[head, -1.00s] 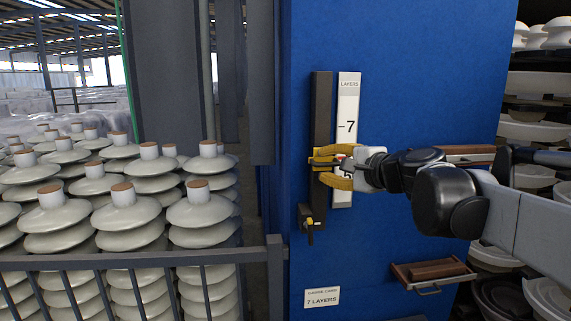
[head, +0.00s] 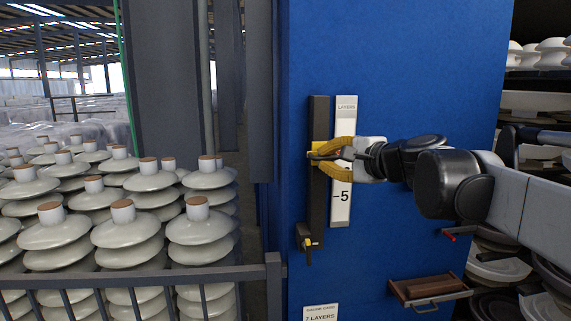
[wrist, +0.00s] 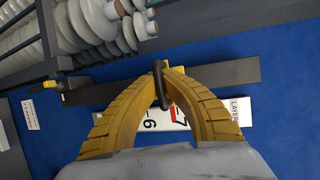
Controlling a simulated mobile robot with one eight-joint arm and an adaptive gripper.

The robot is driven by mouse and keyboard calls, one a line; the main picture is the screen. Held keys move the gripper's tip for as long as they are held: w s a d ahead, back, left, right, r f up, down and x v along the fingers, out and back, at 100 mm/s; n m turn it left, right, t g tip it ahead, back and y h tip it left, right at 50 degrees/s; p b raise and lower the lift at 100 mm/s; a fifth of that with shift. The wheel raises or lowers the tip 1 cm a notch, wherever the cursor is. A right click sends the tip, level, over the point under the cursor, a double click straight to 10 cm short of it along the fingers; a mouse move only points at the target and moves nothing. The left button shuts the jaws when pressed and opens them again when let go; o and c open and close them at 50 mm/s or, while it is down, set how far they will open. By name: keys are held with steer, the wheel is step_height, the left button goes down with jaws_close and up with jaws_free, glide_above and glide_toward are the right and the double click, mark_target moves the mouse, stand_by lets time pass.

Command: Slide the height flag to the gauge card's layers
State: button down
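The height flag (head: 316,149) is a yellow slider on a dark vertical rail (head: 318,200) fixed to a blue panel. A white LAYERS scale (head: 341,210) stands just right of the rail, with 5 showing below my gripper. My gripper (head: 322,151) is shut on the flag's dark handle, which shows between its yellow fingertips in the wrist view (wrist: 160,84). There the scale's 6 and 7 show between the fingers, with a red mark close to the 7. The fingers hide part of the flag. The gauge card (head: 320,313) at the bottom reads 7 LAYERS.
A small yellow-tipped fitting (head: 307,243) sits at the rail's foot. A brown handled tray (head: 430,290) juts from the panel at lower right. Stacked insulators (head: 200,230) stand behind a dark railing (head: 130,278) at left. Shelves of discs are at right.

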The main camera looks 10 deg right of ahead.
steer(key=c, duration=1.5)
jaws_free()
steer(key=shift+f, duration=0.1)
steer(key=v, duration=1.2)
steer(key=shift+f, duration=0.1)
